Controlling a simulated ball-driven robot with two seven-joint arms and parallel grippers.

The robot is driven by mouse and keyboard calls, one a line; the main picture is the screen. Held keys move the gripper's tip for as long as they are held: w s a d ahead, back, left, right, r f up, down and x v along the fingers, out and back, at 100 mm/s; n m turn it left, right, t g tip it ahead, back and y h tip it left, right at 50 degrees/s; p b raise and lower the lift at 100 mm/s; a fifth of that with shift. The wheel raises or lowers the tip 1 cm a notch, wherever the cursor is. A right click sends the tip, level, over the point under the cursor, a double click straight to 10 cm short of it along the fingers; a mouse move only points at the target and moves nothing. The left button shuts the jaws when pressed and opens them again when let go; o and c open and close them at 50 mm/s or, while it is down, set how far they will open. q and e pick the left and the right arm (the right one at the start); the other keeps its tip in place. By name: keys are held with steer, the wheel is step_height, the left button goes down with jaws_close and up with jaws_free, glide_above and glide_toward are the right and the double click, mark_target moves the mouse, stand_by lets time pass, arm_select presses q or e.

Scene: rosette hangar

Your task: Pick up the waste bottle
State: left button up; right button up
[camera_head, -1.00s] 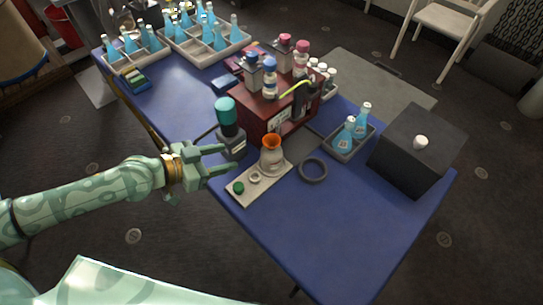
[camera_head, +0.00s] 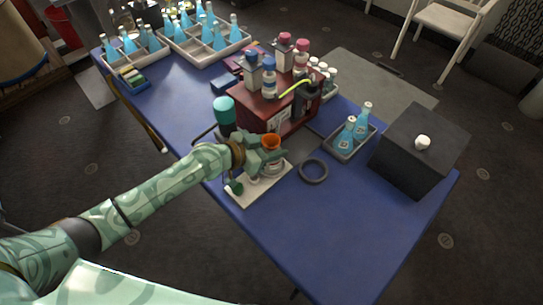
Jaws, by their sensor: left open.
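A pale bottle with an orange funnel-like top (camera_head: 271,142) stands on a small light tray (camera_head: 251,198) at the near edge of the blue table. It may be the waste bottle; no readable label settles this. My left gripper (camera_head: 272,160) is open at this bottle, its fingers overlapping the body in the picture. I cannot tell whether they touch it. The gripper and wrist hide much of the bottle and tray. A green cap (camera_head: 234,188) shows beside the wrist. My right gripper is not in view.
A teal-topped grey device (camera_head: 224,112) stands just behind my left wrist. A dark red box (camera_head: 262,112) carries several bottles. A black ring (camera_head: 313,171), a tray of blue flasks (camera_head: 342,154) and a dark box (camera_head: 417,150) stand right. The table's front right is clear.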

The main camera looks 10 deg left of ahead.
arm_select(q)
steer(key=c, duration=0.9)
steer(key=shift+s, duration=0.1)
